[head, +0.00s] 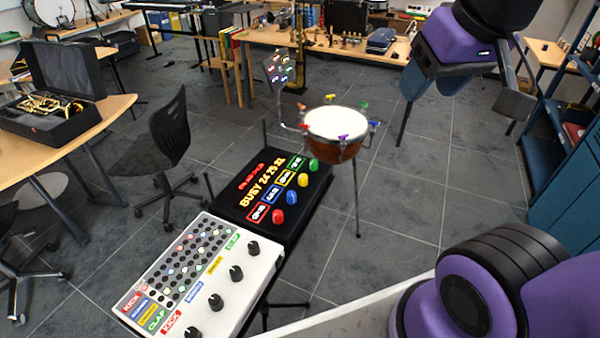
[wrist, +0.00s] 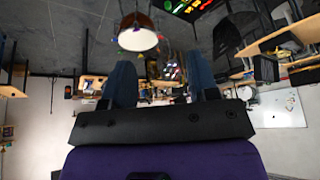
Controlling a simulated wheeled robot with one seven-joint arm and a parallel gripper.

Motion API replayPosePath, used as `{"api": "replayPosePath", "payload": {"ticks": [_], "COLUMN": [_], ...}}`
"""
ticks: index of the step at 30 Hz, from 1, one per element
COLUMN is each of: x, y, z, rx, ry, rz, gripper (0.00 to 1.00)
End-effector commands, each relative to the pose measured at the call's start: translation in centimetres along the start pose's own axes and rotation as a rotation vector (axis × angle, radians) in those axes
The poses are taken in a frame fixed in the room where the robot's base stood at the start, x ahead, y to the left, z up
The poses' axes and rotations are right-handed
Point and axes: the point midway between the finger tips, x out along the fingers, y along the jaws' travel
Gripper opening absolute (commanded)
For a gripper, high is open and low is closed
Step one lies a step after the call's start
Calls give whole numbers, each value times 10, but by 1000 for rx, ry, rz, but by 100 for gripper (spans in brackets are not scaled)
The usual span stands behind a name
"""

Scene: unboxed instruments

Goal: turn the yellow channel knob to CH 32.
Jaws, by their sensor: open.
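The yellow channel knob (head: 302,180) is on a black panel (head: 240,203) in the middle of the head view. It sits between a blue knob (head: 291,197) and a green knob (head: 313,165); a red knob (head: 278,216) is nearest. A yellow-framed readout (head: 285,178) is beside it, too small to read. Yellow text on the panel starts with BUSY and some numbers. My gripper is open and empty in the wrist view (wrist: 160,75), its two blue fingers apart. It is raised at the upper right of the head view, well away from the knob.
A white drum-machine box (head: 205,275) with black knobs adjoins the panel at the front. A kettle drum (head: 335,128) with coloured handles stands behind the panel to the right. A chair (head: 172,135) is to the left and a blue shelf (head: 560,165) to the right. Floor between is clear.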

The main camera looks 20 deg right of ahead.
Motion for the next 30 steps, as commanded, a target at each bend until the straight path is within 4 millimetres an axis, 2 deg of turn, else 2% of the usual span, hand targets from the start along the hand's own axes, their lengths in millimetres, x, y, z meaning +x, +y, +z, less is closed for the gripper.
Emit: {"api": "replayPosePath", "payload": {"ticks": [17, 23, 30], "x": [27, 53, 96], "y": [-7, -12, -21], "z": [-36, -61, -93], "rx": [99, 173, 286], "ry": [-62, -111, -177], "rz": [-43, -63, -73], "gripper": [54, 54, 54]}}
